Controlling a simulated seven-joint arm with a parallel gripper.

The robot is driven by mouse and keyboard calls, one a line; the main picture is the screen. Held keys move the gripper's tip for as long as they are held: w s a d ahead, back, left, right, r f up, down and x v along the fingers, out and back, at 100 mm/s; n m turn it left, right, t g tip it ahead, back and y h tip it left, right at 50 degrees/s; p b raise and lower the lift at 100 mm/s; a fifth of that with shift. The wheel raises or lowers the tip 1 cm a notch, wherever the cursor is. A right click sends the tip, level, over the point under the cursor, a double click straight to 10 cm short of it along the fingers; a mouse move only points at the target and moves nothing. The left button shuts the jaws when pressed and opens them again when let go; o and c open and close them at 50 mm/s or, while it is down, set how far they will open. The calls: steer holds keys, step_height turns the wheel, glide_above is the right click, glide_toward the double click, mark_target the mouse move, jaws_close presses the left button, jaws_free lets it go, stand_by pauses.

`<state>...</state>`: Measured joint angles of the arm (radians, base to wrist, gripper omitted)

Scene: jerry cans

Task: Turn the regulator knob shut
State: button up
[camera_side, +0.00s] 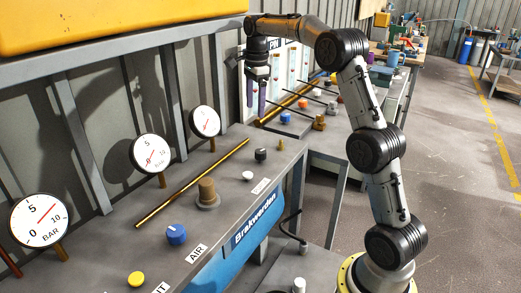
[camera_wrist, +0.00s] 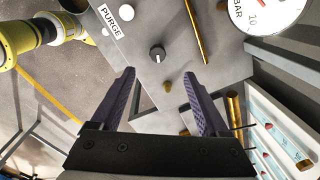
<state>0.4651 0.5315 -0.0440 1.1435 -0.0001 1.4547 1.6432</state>
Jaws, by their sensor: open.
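No knob bears a label reading regulator that I can make out. A blue knob (camera_side: 176,234) stands on the grey bench top near the AIR label. A black knob with a pale pointer line (camera_side: 260,155) stands near the far end of the bench; it also shows in the wrist view (camera_wrist: 157,53), by the PURGE label. A yellow knob (camera_side: 136,279) is at the near end. A brown stepped knob (camera_side: 207,192) stands mid-bench. My gripper (camera_side: 256,103) is open and empty, raised above the bench's far end. Its two purple fingers (camera_wrist: 159,78) are wide apart, touching nothing.
Pressure gauges (camera_side: 152,154) on brass stems line the back of the bench. A long brass rod (camera_side: 193,183) runs along it. A small brass peg (camera_side: 281,143) stands near the far edge. A second bench with more knobs and rods (camera_side: 289,127) lies beyond. A yellow case (camera_side: 110,20) is overhead.

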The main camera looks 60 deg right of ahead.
mark_target(261, 151)
steer(key=shift+g, duration=0.3)
steer(key=f, duration=0.5)
steer(key=d+f, duration=0.1)
steer(key=f, duration=0.5)
steer(key=d+f, duration=0.1)
steer(key=f, duration=0.4)
steer(key=shift+s+f, duration=0.25)
steer(key=shift+f, duration=0.15)
jaws_close()
